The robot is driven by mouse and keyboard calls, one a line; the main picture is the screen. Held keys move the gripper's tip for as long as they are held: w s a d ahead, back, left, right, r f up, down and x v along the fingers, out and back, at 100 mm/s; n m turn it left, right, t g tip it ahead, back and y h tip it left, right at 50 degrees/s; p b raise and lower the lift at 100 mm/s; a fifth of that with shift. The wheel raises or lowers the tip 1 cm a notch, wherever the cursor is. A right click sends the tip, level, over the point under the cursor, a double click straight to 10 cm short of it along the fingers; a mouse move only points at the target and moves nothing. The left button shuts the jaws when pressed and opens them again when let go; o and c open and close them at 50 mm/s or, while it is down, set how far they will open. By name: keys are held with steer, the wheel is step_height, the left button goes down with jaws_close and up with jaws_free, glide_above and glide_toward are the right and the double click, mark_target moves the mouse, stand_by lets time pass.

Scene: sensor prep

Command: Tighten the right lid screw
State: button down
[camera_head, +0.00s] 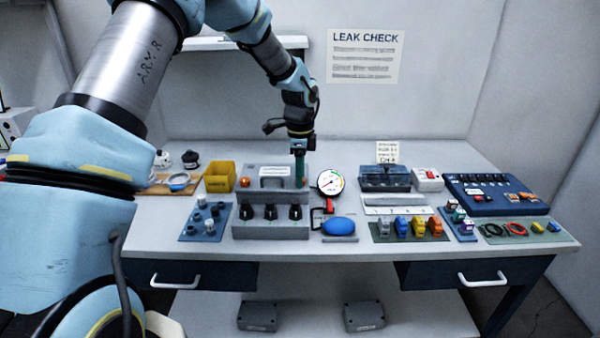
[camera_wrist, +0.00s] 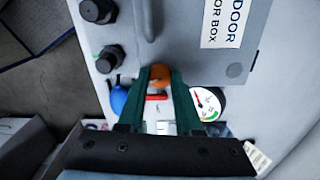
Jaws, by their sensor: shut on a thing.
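The grey box (camera_head: 268,171) stands at the middle of the bench, behind a grey block with black knobs. Its grey lid and white label show in the wrist view (camera_wrist: 190,50). An orange lid screw (camera_head: 244,182) is at the box's left side. The right lid screw (camera_wrist: 160,74) is an orange knob between my green fingertips at the box's edge. My gripper (camera_head: 299,178) points down at the box's right end and is shut on that screw; it also shows in the wrist view (camera_wrist: 160,88). In the head view my fingers hide the right screw.
The grey knob block (camera_head: 270,231) is close in front of the box. A round dial gauge (camera_head: 330,183) stands close to its right, with a blue bulb (camera_head: 338,226) in front. A yellow bin (camera_head: 220,177) is to the left. Trays with connectors and fittings fill the right side.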

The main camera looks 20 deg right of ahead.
steer(key=shift+m+p, duration=0.45)
steer(key=shift+m, duration=1.05)
steer(key=c, duration=0.6)
jaws_free()
step_height(320, 180, up, 11)
steer(key=b, duration=0.2)
steer(key=shift+f+b, duration=0.1)
steer(key=shift+b, duration=0.25)
steer(key=shift+a, duration=0.1)
